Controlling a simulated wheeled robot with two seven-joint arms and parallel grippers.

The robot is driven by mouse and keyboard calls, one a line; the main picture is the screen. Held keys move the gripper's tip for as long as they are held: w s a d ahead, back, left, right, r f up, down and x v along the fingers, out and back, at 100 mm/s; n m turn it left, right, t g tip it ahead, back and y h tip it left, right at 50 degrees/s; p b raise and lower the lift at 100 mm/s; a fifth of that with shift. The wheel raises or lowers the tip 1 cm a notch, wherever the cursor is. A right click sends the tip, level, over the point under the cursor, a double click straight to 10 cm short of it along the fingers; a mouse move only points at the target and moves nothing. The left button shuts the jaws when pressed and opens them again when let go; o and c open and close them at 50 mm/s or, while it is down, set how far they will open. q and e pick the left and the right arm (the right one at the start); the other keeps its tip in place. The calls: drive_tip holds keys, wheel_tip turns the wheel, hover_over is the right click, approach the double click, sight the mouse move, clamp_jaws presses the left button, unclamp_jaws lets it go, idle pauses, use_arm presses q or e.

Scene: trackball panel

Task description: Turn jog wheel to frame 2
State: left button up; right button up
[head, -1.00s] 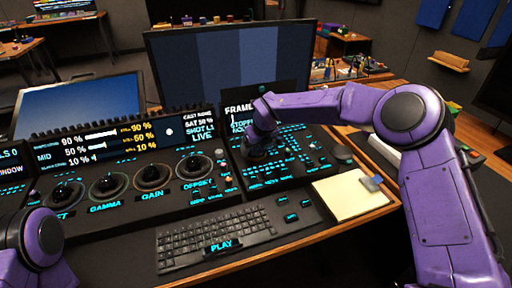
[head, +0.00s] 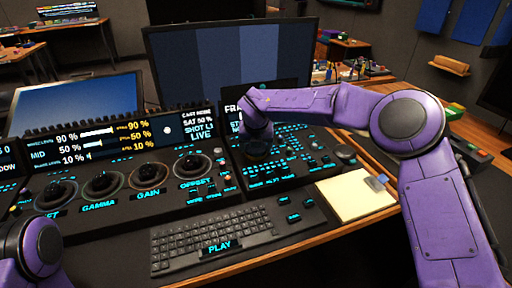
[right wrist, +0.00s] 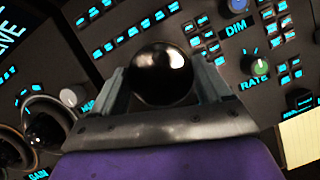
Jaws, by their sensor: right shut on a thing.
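The jog wheel (right wrist: 162,76) shows in the right wrist view as a glossy dark round top between the two fingers. My right gripper (right wrist: 158,66) is shut on it, one finger at each side. In the head view my right gripper (head: 257,142) points down onto the right-hand panel (head: 300,172), and the wrist hides most of the wheel. The frame display (head: 232,110) behind it is mostly covered by my purple forearm; only "FRA" is legible, so the frame number is hidden. My left gripper is out of view; only part of its arm shows at bottom left.
Lit buttons surround the wheel, with a DIM knob (right wrist: 238,6) and a green-topped RATE knob (right wrist: 260,68) close by. Trackballs (head: 149,175) line the left panel. A keyboard (head: 237,231) and a yellow notepad (head: 355,194) lie in front. A large monitor (head: 230,65) stands behind.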

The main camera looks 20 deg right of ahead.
drive_tip(key=shift+r, duration=0.15)
drive_tip(key=o, duration=1)
drive_tip(key=v, duration=1)
drive_tip(key=shift+s+r, duration=0.15)
drive_tip(key=shift+r, duration=0.05)
